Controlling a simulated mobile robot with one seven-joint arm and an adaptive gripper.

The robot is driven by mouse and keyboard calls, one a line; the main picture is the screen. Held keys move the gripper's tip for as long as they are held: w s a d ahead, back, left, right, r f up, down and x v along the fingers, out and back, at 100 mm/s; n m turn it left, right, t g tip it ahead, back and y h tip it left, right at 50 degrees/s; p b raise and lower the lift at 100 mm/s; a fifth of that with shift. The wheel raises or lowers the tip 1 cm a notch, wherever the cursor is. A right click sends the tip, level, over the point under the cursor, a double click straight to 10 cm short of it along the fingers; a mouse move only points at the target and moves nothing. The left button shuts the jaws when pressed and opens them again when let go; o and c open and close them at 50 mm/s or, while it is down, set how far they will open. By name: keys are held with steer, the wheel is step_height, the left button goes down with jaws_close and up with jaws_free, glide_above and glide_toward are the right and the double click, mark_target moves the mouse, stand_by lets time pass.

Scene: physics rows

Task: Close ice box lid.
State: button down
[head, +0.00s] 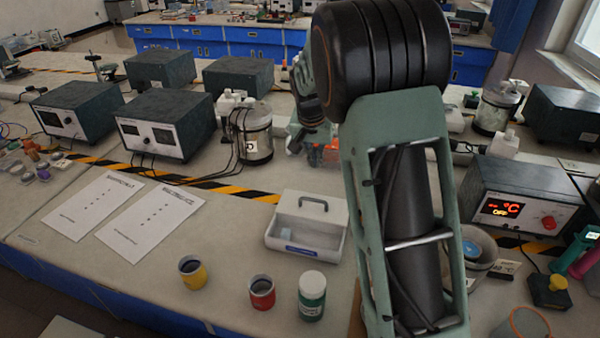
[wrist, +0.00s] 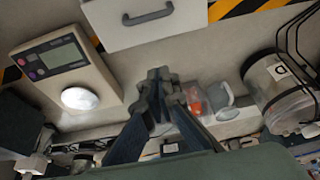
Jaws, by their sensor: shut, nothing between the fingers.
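The ice box (head: 334,246) is a small white box on the front bench, left of my arm in the head view. Its lid (head: 330,208) has a grey handle and stands raised at the back. The open interior shows at the front, with something pale blue inside. In the wrist view, the white lid (wrist: 120,30) and its handle are at the top edge, cut off by the frame. My gripper (wrist: 158,78) is shut and empty, with its fingertips below the lid in that view and apart from it.
A yellow cup (head: 192,273), a red cup (head: 262,292) and a green jar with a white cap (head: 312,297) stand in front of the box. A scale-like device (wrist: 62,65), a clear beaker (wrist: 226,102) and a glass vessel (wrist: 285,95) are near my gripper.

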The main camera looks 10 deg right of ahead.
steer(key=p, duration=0.1)
glide_above(313, 205)
steer(key=w+d, duration=0.2)
steer(key=w, duration=0.2)
step_height(313, 205, down, 10)
steer(key=shift+s+a+f, duration=0.1)
steer(key=shift+s, duration=0.05)
steer(key=s, duration=0.1)
steer(key=s+a+p, duration=0.1)
steer(key=shift+s+a, duration=0.15)
steer(key=shift+s, duration=0.25)
steer(key=shift+s+a+f, duration=0.15)
steer(key=shift+s, duration=0.2)
